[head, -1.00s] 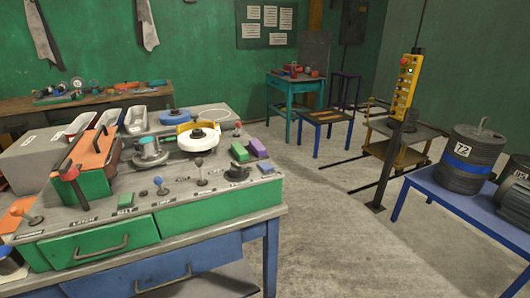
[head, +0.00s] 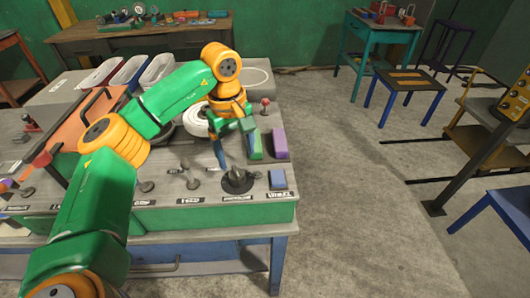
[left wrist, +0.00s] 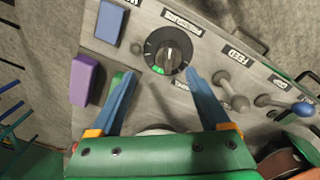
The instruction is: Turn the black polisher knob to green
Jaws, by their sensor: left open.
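The black knob (head: 237,181) sits on a dark round dial near the front right of the sloped console. In the left wrist view the black knob (left wrist: 169,52) shows a raised grip bar with a pale line, and a green mark lies at the dial's lower left edge. The grip bar does not appear to point at the green mark. My left gripper (head: 221,160) is just behind and above the knob. Its blue fingers are apart and empty; in the left wrist view the gripper (left wrist: 160,76) has its tips short of the dial. My right gripper is out of view.
A blue block (head: 277,179), a purple block (head: 280,144) and a green block (head: 254,146) are right of the knob. A lever (left wrist: 230,85) and a blue-tipped lever (left wrist: 290,105) stand on its other side. A white ring (head: 203,118) is behind.

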